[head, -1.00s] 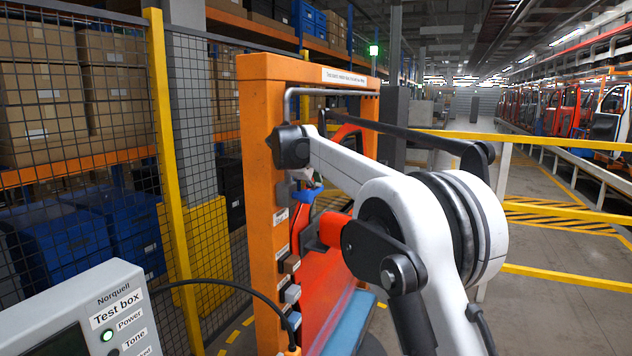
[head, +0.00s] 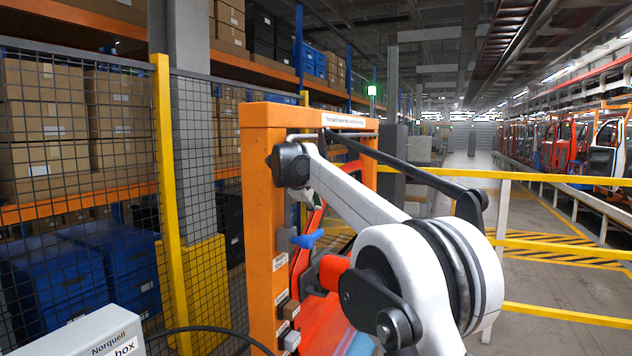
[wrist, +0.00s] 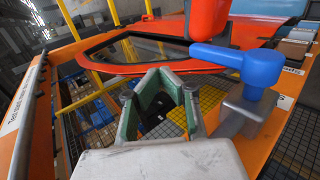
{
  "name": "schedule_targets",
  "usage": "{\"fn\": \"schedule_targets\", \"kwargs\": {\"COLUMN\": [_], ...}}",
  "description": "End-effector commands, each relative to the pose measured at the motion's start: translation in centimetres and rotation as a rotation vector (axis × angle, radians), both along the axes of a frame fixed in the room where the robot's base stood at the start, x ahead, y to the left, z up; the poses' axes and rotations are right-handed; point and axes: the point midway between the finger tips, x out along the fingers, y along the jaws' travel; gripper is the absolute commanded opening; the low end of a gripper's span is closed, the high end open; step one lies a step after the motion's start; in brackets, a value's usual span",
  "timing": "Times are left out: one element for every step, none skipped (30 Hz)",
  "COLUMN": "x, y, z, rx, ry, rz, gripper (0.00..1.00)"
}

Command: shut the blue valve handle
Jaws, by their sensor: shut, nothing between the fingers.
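The blue valve handle (head: 308,239) sits on the inner side of the orange post in the head view, its lever pointing right and tilted slightly up. It also shows large in the wrist view (wrist: 238,64), its lever reaching left from a round hub on a grey valve body (wrist: 246,108). My gripper (wrist: 158,90), with green fingers, is shut and empty. In the wrist view it is left of the handle and apart from it. In the head view my gripper is mostly hidden by my wrist, above the handle.
The orange frame (head: 262,200) stands close to my arm, with a red door (head: 318,305) inside it. Small labelled blocks (head: 290,308) line the post below the handle. A test box (head: 95,335) with a cable is at lower left. Mesh fencing (head: 85,160) and yellow rails (head: 560,245) bound the area.

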Motion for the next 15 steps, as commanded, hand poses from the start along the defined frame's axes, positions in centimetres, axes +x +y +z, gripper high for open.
{"fn": "schedule_targets", "kwargs": {"x": [0.1,0.0,0.0,0.0,0.0,0.1,0.1,0.0,0.0,0.0,0.0,0.1,0.1,0.0,0.0], "y": [0.0,0.0,0.0,0.0,0.0,0.0,0.0,0.0,0.0,0.0,0.0,0.0,0.0,0.0,0.0], "z": [0.6,1.1,1.7,2.1,2.5,3.1,3.5,3.9,4.4,4.8,5.1,5.5,5.8,6.1,6.3], "rx": [0.0,0.0,0.0,0.0,0.0,0.0,0.0,0.0,0.0,0.0,0.0,0.0,0.0,0.0,0.0], "ry": [0.0,0.0,0.0,0.0,0.0,0.0,0.0,0.0,0.0,0.0,0.0,0.0,0.0,0.0,0.0], "rz": [0.0,0.0,0.0,0.0,0.0,0.0,0.0,0.0,0.0,0.0,0.0,0.0,0.0,0.0,0.0], "gripper": [0.0,0.0,0.0,0.0,0.0,0.0,0.0,0.0,0.0,0.0,0.0,0.0,0.0,0.0,0.0]}}
